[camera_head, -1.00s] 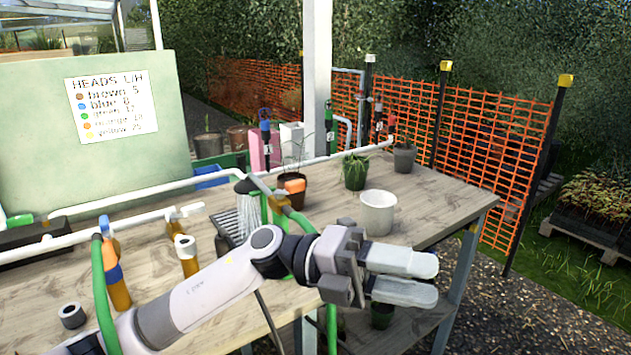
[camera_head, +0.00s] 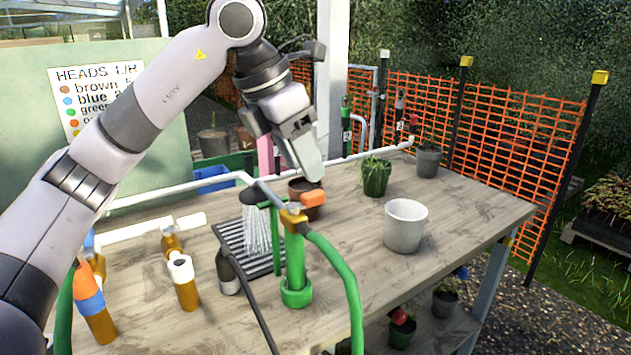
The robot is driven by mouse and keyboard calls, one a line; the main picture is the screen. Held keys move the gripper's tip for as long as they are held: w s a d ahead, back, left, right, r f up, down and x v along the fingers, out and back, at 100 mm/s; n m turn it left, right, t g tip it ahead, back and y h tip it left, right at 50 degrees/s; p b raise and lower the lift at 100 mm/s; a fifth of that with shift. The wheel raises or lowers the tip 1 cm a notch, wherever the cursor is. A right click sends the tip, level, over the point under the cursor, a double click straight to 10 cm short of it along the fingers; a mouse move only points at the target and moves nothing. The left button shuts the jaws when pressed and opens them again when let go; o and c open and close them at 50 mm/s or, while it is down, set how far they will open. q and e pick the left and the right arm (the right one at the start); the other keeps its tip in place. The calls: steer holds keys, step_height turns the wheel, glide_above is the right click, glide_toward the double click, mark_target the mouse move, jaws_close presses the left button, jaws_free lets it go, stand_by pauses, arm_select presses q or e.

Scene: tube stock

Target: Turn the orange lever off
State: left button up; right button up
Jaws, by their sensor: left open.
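The orange lever (camera_head: 313,198) sticks out to the right from a brass valve (camera_head: 293,217) on top of an upright green pipe (camera_head: 295,262) on the wooden bench. My left gripper (camera_head: 310,172) points down just above and behind the lever in the picture. It is open and its fingers overlap one another in this view. I cannot tell whether a fingertip touches the lever. A grey shower head (camera_head: 256,197) left of the valve lets streams of water fall onto a dark slatted grate (camera_head: 232,238). My right gripper is not in view.
A green hose (camera_head: 345,280) curves down from the valve. A white pot (camera_head: 404,226) and potted plants (camera_head: 376,177) stand to the right on the bench (camera_head: 460,205). A white pipe runs behind the valve. The bench's right part is mostly clear.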

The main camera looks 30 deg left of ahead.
mark_target(313, 193)
arm_select(q)
steer(key=shift+a+r, duration=0.3)
steer(key=shift+a, duration=0.3)
steer(key=shift+w+a+f+y, duration=0.1)
steer(key=shift+w+f+y, duration=0.05)
steer(key=shift+y, duration=0.15)
steer(key=x, duration=0.6)
steer(key=shift+w+f, duration=0.1)
steer(key=shift+f, duration=0.2)
jaws_close()
